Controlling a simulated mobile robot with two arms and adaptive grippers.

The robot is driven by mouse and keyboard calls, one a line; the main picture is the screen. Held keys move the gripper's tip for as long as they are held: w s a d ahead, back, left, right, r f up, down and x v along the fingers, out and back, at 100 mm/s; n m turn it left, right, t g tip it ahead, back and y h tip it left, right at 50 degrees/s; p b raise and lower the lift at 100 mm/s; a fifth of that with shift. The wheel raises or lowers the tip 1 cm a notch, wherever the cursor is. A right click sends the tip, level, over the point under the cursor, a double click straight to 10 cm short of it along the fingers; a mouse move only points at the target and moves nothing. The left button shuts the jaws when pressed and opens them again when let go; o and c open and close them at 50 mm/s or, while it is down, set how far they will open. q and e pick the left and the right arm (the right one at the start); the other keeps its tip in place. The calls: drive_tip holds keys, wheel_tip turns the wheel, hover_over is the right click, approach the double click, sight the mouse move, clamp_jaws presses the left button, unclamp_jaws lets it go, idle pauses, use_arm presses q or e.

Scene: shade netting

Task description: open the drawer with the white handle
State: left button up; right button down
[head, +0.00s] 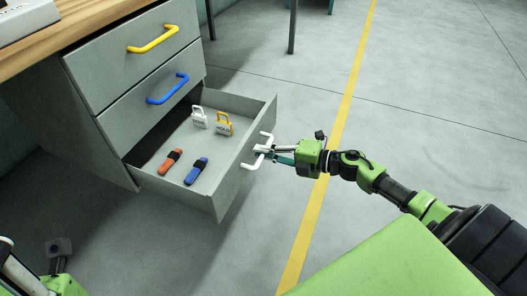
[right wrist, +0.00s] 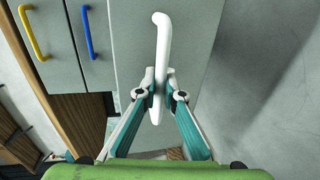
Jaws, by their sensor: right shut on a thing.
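The bottom drawer (head: 232,178) of the grey cabinet is pulled out, and its inside shows from above. Its white handle (head: 250,164) is on the front panel. My right gripper (head: 266,152) is shut on this handle. In the right wrist view the two fingers (right wrist: 160,88) close on the white handle (right wrist: 161,40) from both sides, in front of the grey drawer front (right wrist: 190,45). A part of my left arm shows at the lower left of the head view, but its fingers are not clearly visible.
Two padlocks, one white (head: 199,117) and one yellow (head: 224,124), lie in the drawer with an orange item (head: 171,161) and a blue item (head: 196,171). Closed drawers above have a yellow handle (head: 153,41) and a blue handle (head: 168,91).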

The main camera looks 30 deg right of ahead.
drive_tip(key=c, duration=2.2)
unclamp_jaws()
drive_tip(key=shift+o, duration=0.3)
drive_tip(key=v, duration=1.2)
drive_tip(key=shift+f, duration=0.1)
